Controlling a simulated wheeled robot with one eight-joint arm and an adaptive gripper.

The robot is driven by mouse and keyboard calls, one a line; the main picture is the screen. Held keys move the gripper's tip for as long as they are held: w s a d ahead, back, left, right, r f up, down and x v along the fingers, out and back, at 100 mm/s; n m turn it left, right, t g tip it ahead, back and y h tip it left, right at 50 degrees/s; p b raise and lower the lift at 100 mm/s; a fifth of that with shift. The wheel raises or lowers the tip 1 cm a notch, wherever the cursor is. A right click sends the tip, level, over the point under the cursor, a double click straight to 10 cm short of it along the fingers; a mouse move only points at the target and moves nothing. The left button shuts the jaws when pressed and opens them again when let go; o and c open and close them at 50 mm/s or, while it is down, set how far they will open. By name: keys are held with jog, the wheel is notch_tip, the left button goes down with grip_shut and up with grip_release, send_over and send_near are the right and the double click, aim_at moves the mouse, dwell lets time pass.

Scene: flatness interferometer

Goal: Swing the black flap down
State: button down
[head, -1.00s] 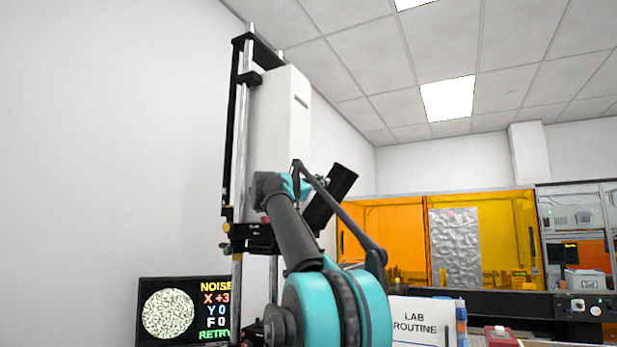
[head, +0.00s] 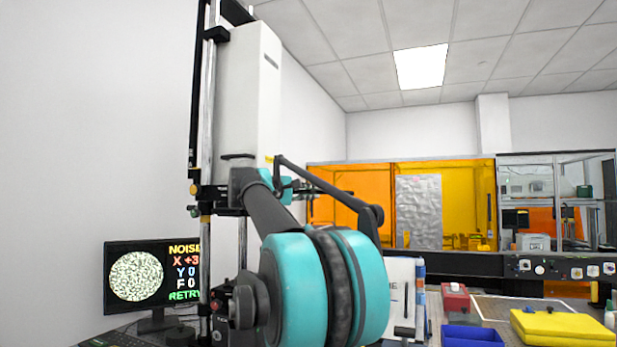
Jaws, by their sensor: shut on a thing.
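The white interferometer head (head: 250,95) hangs on a tall black-and-chrome stand at centre left. My arm reaches up to it from the front. My gripper (head: 297,187) is small, partly hidden behind my own wrist, and is at the lower right of the white housing. It is shut on the black flap (head: 325,188), which shows only as a thin, dark, nearly edge-on strip to the right of the wrist. The flap's hinge and the contact with the fingers are hidden.
A monitor (head: 150,283) with a speckle disc stands at the lower left. Orange screens (head: 460,205) stand behind. A blue bin (head: 472,337), a red box (head: 455,298) and a yellow case (head: 562,326) lie on the right bench.

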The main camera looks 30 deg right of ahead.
jog(key=w+a+f+m+y, duration=0.2)
jog(key=f+m, duration=0.1)
jog(key=f, duration=0.3)
jog(key=w+a+f+m+y, duration=0.1)
jog(key=w+f+m, duration=0.1)
jog(key=f+m, duration=0.35)
jog(key=w+a+f+m+t+y, duration=0.3)
jog(key=w+a+f, duration=0.4)
jog(key=w+a, duration=0.2)
jog(key=shift+w+f+m, duration=0.2)
jog(key=shift+w+m, duration=0.15)
jog(key=shift+w, duration=1)
jog(key=shift+a, duration=0.15)
jog(key=c, duration=1.6)
grip_release()
jog(key=shift+w, duration=0.1)
jog(key=shift+o, duration=0.2)
jog(key=v, duration=1.2)
